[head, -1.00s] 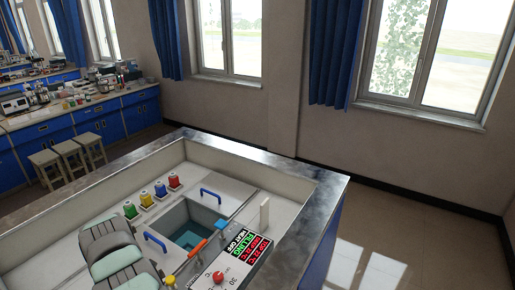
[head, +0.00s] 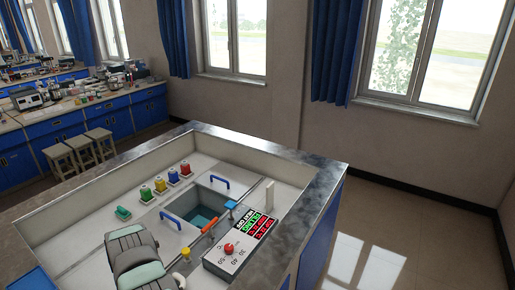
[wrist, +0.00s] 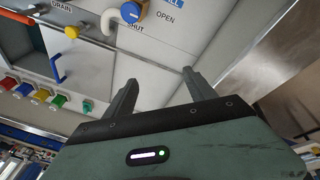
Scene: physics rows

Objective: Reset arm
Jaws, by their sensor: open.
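My gripper (wrist: 159,75) shows in the wrist view with its two dark fingers spread apart and nothing between them. Its fingers are in front of the pale panel of the bench unit (wrist: 160,60). In the head view my grey and pale green arm stands at the lower left, over the near side of the bench (head: 318,172). I cannot make out the fingers there.
The bench unit holds an open water basin (head: 205,219), blue handles (head: 220,182), several coloured knobs (head: 172,176) and a control panel (head: 241,244) with a red knob. A blue thing (head: 35,280) shows at lower left. Clear floor (head: 400,240) lies right of the bench.

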